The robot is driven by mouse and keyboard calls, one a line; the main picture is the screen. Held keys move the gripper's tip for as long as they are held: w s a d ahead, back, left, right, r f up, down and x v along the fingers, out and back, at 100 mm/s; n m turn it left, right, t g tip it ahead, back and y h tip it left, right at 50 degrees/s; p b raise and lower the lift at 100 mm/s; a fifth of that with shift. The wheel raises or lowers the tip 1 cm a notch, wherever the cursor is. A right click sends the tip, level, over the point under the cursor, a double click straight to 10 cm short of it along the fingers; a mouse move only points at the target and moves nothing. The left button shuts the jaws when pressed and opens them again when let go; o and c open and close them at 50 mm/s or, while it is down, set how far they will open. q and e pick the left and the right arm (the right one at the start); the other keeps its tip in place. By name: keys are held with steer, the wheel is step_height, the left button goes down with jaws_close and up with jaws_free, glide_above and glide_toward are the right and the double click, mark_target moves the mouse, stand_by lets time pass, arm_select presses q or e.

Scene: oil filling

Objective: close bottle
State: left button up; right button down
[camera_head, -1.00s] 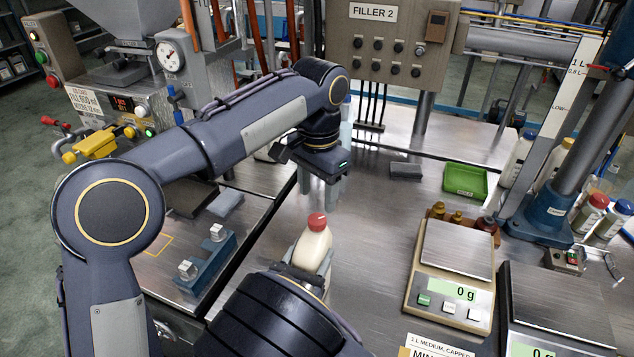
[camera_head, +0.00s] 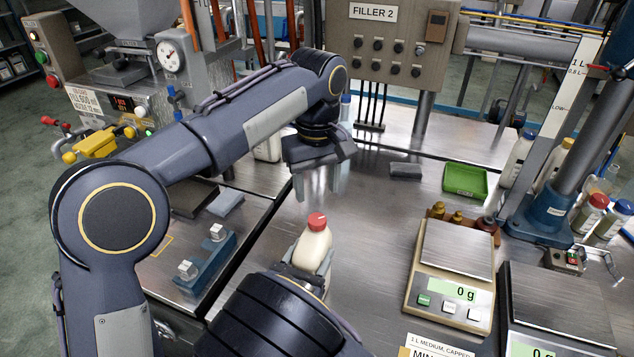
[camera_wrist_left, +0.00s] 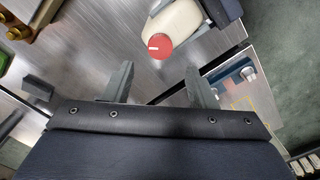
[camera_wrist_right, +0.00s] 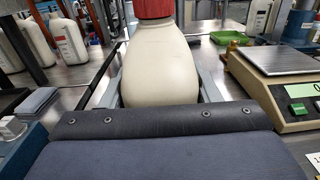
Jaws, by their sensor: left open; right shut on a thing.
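A cream bottle (camera_head: 312,248) with a red cap (camera_head: 317,221) stands upright over the steel table. My right gripper (camera_head: 308,270) is shut on its body. In the right wrist view the bottle (camera_wrist_right: 160,72) fills the space between the fingers, and the red cap (camera_wrist_right: 153,9) sits on its neck. My left gripper (camera_head: 320,185) is open and empty above and behind the bottle, pointing down. In the left wrist view the cap (camera_wrist_left: 160,46) shows beyond the open fingers, apart from them. How tightly the cap sits cannot be told.
A scale (camera_head: 448,285) reading 0 g stands right of the bottle. A green tray (camera_head: 465,181) and a grey block (camera_head: 405,170) lie farther back. A blue fixture (camera_head: 207,262) stands at the left. The table between bottle and scale is clear.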

mark_target(317, 219)
arm_select(q)
steer(key=shift+f, duration=4)
steer(key=c, duration=1)
